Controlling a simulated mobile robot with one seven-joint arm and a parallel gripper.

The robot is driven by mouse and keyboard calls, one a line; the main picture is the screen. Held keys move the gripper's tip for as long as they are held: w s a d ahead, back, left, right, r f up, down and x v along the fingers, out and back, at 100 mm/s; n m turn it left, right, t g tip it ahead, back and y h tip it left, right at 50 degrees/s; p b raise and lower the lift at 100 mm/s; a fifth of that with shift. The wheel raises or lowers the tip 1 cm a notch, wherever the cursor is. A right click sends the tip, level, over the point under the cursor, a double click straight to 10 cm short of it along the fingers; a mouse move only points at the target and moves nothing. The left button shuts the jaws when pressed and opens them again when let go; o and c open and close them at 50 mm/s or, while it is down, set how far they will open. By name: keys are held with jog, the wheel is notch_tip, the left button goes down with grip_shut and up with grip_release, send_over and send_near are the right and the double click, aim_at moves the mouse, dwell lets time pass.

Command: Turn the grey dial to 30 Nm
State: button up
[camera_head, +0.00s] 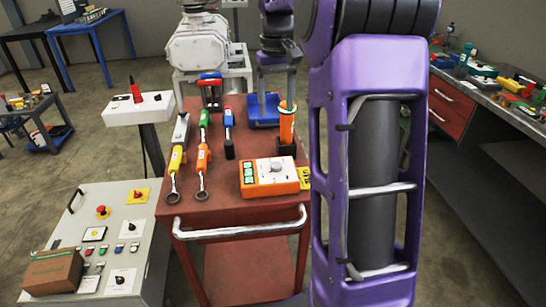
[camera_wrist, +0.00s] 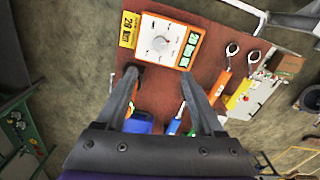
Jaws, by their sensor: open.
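The grey dial (camera_wrist: 160,43) is a round knob on the white face of an orange box (camera_wrist: 195,30). The dial (camera_head: 276,167) also shows in the head view, on the box at the right front of the red cart top. A yellow tag (camera_wrist: 128,28) with black figures sits at the box's side; its number is too small to read surely. My gripper (camera_wrist: 160,73) is open and empty. In the wrist view its fingertips lie apart below the box's image, not touching the dial. In the head view my gripper (camera_head: 277,88) hangs over the back of the cart, behind the box.
The red cart (camera_head: 232,205) bears several wrenches (camera_head: 203,155) left of the box, a blue bin (camera_head: 262,112) and an upright orange tool (camera_head: 287,122) behind it. A grey control cabinet (camera_head: 105,235) stands left. A workbench (camera_head: 500,110) stands right.

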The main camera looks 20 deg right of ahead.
aim_at(276, 165)
notch_tip(276, 165, down, 17)
jog(key=b, duration=0.3)
jog(key=shift+f, duration=0.15)
jog(key=shift+c, duration=0.3)
grip_shut()
